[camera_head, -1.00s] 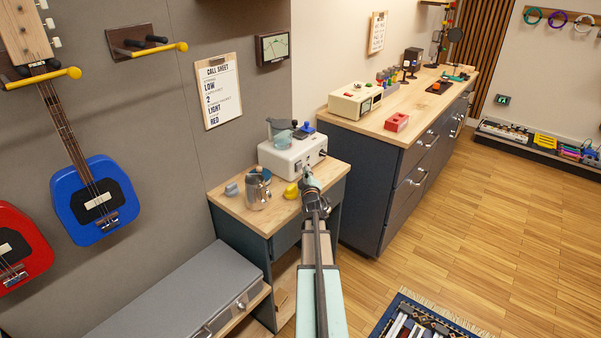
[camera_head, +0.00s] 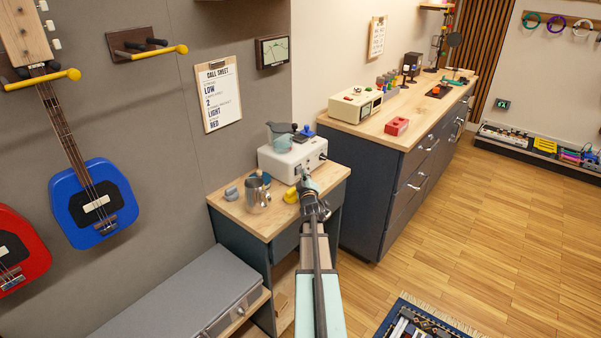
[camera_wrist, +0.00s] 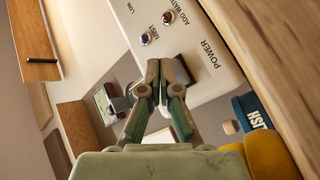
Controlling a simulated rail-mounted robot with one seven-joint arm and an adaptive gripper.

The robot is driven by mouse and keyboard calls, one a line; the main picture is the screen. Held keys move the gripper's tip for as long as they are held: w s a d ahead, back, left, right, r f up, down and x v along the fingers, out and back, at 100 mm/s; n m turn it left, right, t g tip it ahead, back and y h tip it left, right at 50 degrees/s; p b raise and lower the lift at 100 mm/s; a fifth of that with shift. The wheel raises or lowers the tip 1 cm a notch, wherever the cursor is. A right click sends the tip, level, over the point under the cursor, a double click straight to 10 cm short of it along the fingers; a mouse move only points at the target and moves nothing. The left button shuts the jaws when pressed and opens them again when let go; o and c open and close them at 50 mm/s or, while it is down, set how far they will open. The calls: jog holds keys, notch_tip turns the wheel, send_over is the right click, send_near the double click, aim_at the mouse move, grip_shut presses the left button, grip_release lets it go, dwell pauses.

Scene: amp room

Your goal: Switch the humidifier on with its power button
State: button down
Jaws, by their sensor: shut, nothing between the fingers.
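The humidifier (camera_head: 287,162) is a white box on the small wooden-topped cabinet. Its front panel (camera_wrist: 222,78) shows in the wrist view with the labels LOW, MIST, ADD WATER and POWER. A dark square power button (camera_wrist: 184,70) sits beside the POWER label, partly behind my right finger. A blue indicator (camera_wrist: 146,38) and a red one (camera_wrist: 168,17) are by MIST and ADD WATER. My gripper (camera_wrist: 160,66) is shut and empty, its tips close to the panel beside the button. I cannot tell whether they touch. In the head view my gripper (camera_head: 306,180) is at the humidifier's front.
A metal pitcher (camera_head: 257,194), a grey object (camera_head: 231,192) and a yellow object (camera_head: 291,195) stand on the small cabinet (camera_head: 226,204). A translucent jug (camera_head: 280,137) and a blue item (camera_head: 304,133) top the humidifier. A long counter (camera_head: 385,128) is to the right.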

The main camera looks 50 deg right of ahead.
jog(key=shift+w+b, duration=0.5)
jog(key=shift+b, duration=0.25)
dwell(0.6)
jog(key=shift+s, duration=0.45)
jog(key=shift+s+r+p, duration=0.1)
jog(key=shift+s+p, duration=0.45)
jog(key=shift+s, duration=0.4)
jog(key=shift+s+p, duration=0.9)
jog(key=shift+s, duration=1.15)
